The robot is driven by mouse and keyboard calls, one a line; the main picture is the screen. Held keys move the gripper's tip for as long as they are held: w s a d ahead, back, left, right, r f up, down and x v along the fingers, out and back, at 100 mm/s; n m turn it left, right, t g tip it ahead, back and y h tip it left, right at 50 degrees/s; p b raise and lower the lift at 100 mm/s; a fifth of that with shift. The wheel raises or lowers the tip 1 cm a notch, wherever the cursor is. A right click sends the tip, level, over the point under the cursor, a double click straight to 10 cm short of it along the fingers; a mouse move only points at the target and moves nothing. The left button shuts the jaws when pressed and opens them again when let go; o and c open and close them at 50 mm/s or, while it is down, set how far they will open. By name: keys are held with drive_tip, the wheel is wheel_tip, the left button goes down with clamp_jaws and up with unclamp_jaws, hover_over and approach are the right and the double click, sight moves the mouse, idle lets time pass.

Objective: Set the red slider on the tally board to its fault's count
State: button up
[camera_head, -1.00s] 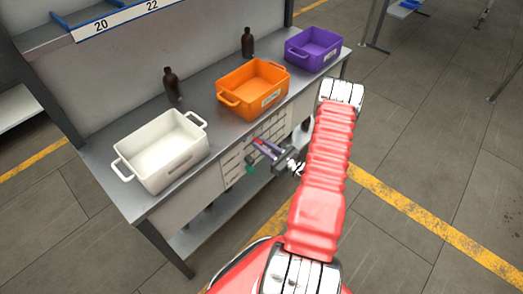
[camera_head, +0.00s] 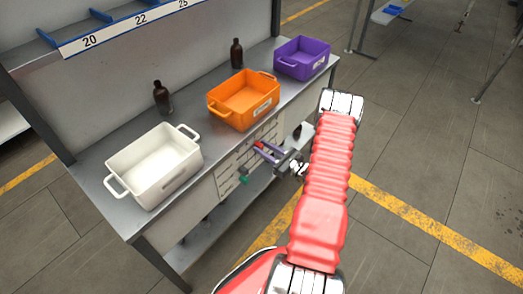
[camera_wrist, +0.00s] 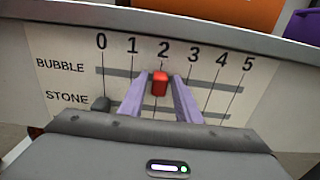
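The tally board (camera_wrist: 60,85) fills the wrist view, with rows BUBBLE and STONE and columns 0 to 5. It also shows on the front of the bench in the head view (camera_head: 228,184). The red slider (camera_wrist: 160,84) sits on the BUBBLE row at about 2. A dark slider (camera_wrist: 101,104) sits on the STONE row near 0. My gripper (camera_wrist: 161,78) has its two purple fingers on either side of the red slider, with small gaps showing. It is in front of the board in the head view (camera_head: 261,150). Anything below the STONE row is hidden by my gripper.
On the bench (camera_head: 90,178) stand a white bin (camera_head: 150,172), an orange bin (camera_head: 243,105) and a purple bin (camera_head: 303,60). Brown bottles (camera_head: 162,98) and (camera_head: 236,53) stand behind them. The bench edge (camera_wrist: 200,30) runs just above the board.

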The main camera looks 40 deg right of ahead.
drive_tip(key=shift+o, duration=0.8)
drive_tip(key=shift+s, duration=0.1)
drive_tip(key=s+d, duration=0.2)
drive_tip(key=s, duration=1.1)
drive_tip(key=shift+s+d, duration=0.2)
drive_tip(key=shift+d, duration=0.05)
